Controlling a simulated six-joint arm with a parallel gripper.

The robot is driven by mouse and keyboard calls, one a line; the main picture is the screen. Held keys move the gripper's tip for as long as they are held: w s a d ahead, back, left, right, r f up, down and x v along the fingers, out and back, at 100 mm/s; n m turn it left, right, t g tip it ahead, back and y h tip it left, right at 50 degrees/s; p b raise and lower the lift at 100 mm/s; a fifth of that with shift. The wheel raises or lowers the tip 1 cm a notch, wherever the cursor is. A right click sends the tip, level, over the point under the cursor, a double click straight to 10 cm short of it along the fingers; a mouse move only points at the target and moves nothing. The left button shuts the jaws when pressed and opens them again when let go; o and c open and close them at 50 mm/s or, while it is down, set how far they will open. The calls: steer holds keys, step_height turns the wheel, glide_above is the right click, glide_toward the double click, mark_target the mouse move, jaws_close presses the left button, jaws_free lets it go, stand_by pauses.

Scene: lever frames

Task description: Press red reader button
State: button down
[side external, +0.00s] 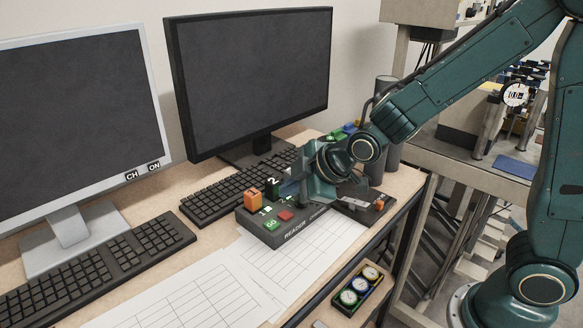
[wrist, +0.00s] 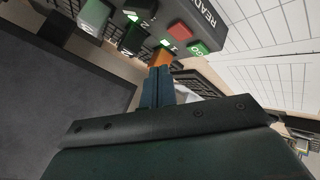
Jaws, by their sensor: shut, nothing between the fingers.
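The reader (side external: 262,228) is a dark box labelled READER on the desk. Its red button (side external: 285,215) is a small square on the top face; it also shows in the wrist view (wrist: 181,33), beside a green button (wrist: 199,48). That green button shows at the reader's front left corner in the side view (side external: 271,224). An orange block (side external: 252,197) stands up from the reader's left end. My gripper (side external: 287,189) is shut and empty above the reader, apart from the red button. In the wrist view its fingertips (wrist: 160,70) overlap the lower edge of the orange block (wrist: 161,55).
A black block marked 2 (side external: 272,187) stands behind the red button. A second device (side external: 362,205) lies right of the reader. Keyboards (side external: 222,194) and monitors (side external: 248,80) stand behind. Paper sheets (side external: 215,285) cover the desk in front.

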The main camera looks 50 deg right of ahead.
mark_target(291, 216)
steer(key=shift+f, duration=1.55)
steer(key=shift+f, duration=0.15)
stand_by(1.0)
steer(key=shift+f, duration=0.25)
steer(key=shift+f, duration=0.4)
stand_by(1.0)
steer(key=shift+r, duration=0.8)
steer(key=shift+r, duration=0.15)
steer(key=shift+r, duration=2.4)
